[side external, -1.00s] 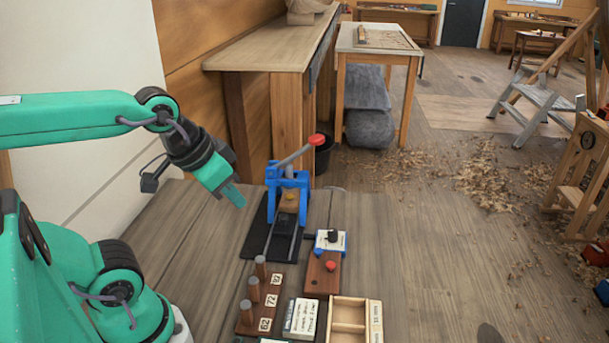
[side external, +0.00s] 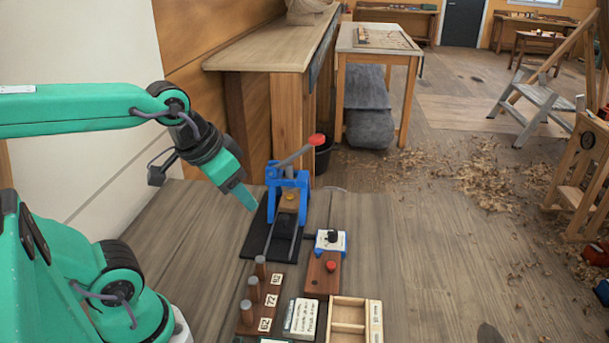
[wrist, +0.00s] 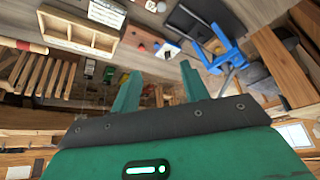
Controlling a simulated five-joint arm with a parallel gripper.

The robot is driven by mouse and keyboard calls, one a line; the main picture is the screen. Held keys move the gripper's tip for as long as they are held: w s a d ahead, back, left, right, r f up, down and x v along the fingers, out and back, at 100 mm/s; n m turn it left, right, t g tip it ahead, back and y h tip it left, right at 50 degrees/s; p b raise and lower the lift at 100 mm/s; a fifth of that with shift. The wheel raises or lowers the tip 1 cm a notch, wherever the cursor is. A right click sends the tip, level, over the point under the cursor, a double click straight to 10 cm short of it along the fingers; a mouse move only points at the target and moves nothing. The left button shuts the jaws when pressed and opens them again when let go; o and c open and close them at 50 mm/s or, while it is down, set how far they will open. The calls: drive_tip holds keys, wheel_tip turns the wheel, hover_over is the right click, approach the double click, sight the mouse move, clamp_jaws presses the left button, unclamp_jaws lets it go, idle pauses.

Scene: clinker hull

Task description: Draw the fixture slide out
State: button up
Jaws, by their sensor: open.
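My gripper (side external: 250,201) is green and hangs in the air just left of the blue press, pointing down and to the right. Its two fingers are apart and empty in the wrist view (wrist: 160,85). The blue press (side external: 287,180) stands on a black base plate (side external: 257,233) with two rails running toward the front. Its grey lever ends in a red knob (side external: 317,139) and points up and right. A wooden slide block (side external: 289,201) with a yellowish top sits within the blue frame. The press also shows in the wrist view (wrist: 232,50), upside down.
A white-and-blue box with a black knob (side external: 331,241), a wooden block with a red button (side external: 322,275) and a divided wooden tray (side external: 349,315) stand to the right. The bench left of the press is clear.

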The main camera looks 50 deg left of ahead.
drive_tip(key=w+a+f+g, duration=0.3)
drive_tip(key=w+a, duration=0.2)
drive_tip(key=w, duration=0.4)
drive_tip(key=g, duration=0.2)
hover_over(284, 216)
drive_tip(key=shift+f, duration=4.75)
drive_tip(key=shift+f, duration=0.15)
drive_tip(key=shift+f, duration=3.7)
clamp_jaws()
